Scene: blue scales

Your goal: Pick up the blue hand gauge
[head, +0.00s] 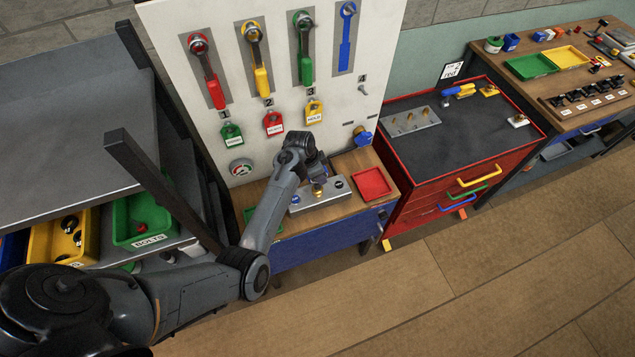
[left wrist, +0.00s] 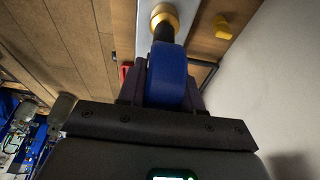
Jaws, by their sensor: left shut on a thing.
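My left gripper (head: 316,171) is over the grey block (head: 300,203) on the small wooden bench, below the white tool board. In the left wrist view my left gripper (left wrist: 166,88) is shut on the blue hand gauge (left wrist: 167,72), a rounded blue body between the two fingers. A dark stem runs from it toward a brass collar (left wrist: 165,20) over the pale block. I cannot tell whether stem and collar are apart. In the head view the gripper hides most of the gauge. My right gripper is not in view.
A red tray (head: 371,184) lies on the bench right of the block. A red tool cabinet (head: 455,180) stands to the right.

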